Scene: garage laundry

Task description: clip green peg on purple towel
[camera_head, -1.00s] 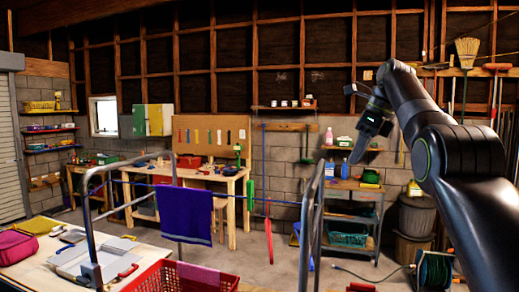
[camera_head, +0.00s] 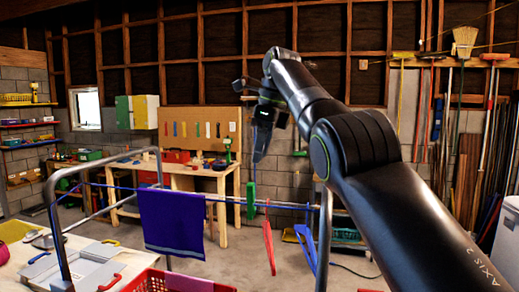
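The purple towel (camera_head: 172,222) hangs folded over the blue line of the drying rack, left of centre. The green peg (camera_head: 251,201) is at the line to the right of the towel, apart from it. A red peg (camera_head: 268,247) and a blue peg (camera_head: 306,247) hang further right. My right gripper (camera_head: 258,157) points down above the green peg in the picture, with a gap between them. Its fingers are seen edge-on, so I cannot tell their opening; nothing shows in them. My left gripper is out of view.
The rack's metal frame (camera_head: 65,250) rises at the left; my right arm covers part of its right side. A red basket (camera_head: 150,281) with pink cloth stands at the bottom. A white table (camera_head: 20,268) is at the left. A wooden workbench (camera_head: 180,182) stands behind.

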